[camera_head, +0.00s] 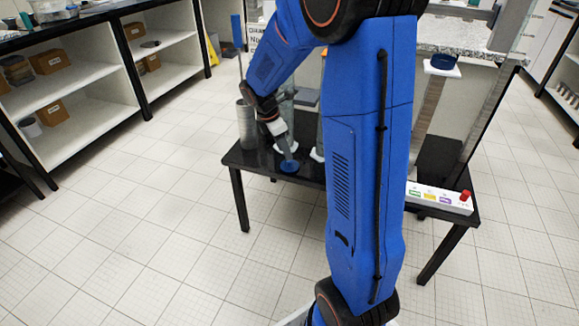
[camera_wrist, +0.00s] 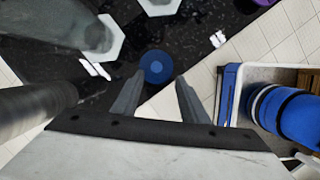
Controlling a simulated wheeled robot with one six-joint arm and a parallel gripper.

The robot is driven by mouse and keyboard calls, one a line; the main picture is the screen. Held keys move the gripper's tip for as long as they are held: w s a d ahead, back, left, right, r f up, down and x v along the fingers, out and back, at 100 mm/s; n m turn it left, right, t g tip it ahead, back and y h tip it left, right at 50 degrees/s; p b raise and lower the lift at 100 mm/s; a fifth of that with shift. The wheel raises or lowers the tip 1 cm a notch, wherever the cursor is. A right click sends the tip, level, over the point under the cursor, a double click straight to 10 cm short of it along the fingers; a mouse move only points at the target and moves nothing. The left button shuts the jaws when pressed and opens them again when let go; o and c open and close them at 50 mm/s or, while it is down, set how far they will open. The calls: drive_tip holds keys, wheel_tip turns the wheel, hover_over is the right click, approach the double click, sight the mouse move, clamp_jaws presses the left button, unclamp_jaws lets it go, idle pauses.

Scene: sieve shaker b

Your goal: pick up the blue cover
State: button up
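The blue cover (camera_head: 289,166) is a small round blue disc lying on the black tabletop (camera_head: 250,160), near its front edge. In the wrist view the blue cover (camera_wrist: 156,66) shows a darker blue ring and a lighter centre. My gripper (camera_head: 286,152) points down above it. In the wrist view my gripper (camera_wrist: 161,76) is open, with its two fingers apart and nothing between them. The cover appears just beyond the fingertips, nearer the left finger. I cannot tell the exact height gap. My arm hides the middle of the table in the head view.
A grey cylinder (camera_head: 247,125) stands left of my gripper, close by in the wrist view (camera_wrist: 35,103). A clear-walled vessel on a white hexagonal base (camera_wrist: 112,42) stands behind. A white control panel (camera_head: 440,198) with a red knob sits at the table's right. Open floor lies in front.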

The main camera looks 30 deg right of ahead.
sight(290, 164)
drive_tip(key=shift+w+x, duration=0.2)
drive_tip(key=shift+x, duration=1.4)
drive_tip(key=shift+w+x, duration=0.15)
drive_tip(key=shift+x, duration=1.45)
drive_tip(key=shift+d, duration=0.15)
clamp_jaws()
